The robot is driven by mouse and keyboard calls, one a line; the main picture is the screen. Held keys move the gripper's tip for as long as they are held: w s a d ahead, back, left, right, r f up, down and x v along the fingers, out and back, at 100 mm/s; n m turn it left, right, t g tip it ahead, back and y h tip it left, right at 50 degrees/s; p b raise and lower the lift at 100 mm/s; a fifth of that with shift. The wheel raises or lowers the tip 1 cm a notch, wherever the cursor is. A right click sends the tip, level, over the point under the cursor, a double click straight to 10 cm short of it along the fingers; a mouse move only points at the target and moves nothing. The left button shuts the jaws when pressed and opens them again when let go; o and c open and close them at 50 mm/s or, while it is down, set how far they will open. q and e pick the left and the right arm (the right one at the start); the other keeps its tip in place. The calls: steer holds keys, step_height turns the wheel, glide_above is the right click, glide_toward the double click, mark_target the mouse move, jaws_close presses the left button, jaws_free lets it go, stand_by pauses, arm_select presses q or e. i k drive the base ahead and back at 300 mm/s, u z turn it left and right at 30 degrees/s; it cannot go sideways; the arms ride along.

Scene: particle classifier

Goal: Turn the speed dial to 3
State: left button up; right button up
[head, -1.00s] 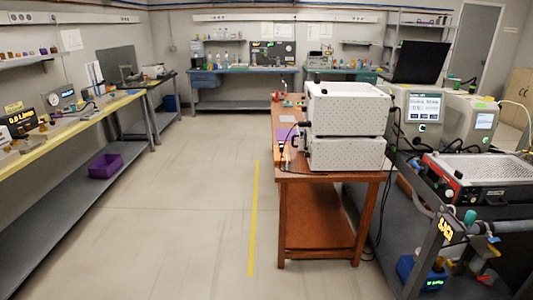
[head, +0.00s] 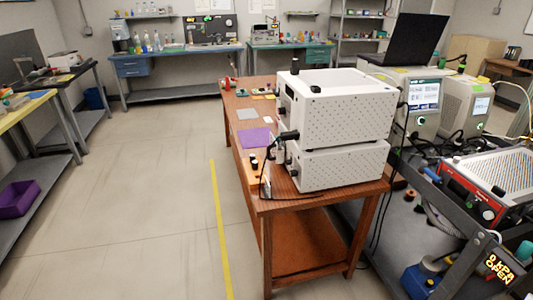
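No dial marked as speed can be made out. Two white perforated boxes are stacked on the wooden table, an upper box (head: 345,108) and a lower box (head: 342,166). A black knob-like part (head: 295,66) stands at the upper box's far left corner. Small dark fittings (head: 288,136) show on the left side of the stack, which is seen edge-on. Neither of my grippers is in view.
The wooden table (head: 262,208) holds a purple mat (head: 256,139). Grey instruments with screens (head: 424,96) stand behind on the right, below a black laptop (head: 405,38). Cables hang at the table's right side. Open floor (head: 130,200) with a yellow line (head: 217,220) lies left.

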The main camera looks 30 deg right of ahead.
mark_target(293, 173)
steer(key=i, duration=4.8)
steer(key=z, duration=4.95)
steer(key=i, duration=1)
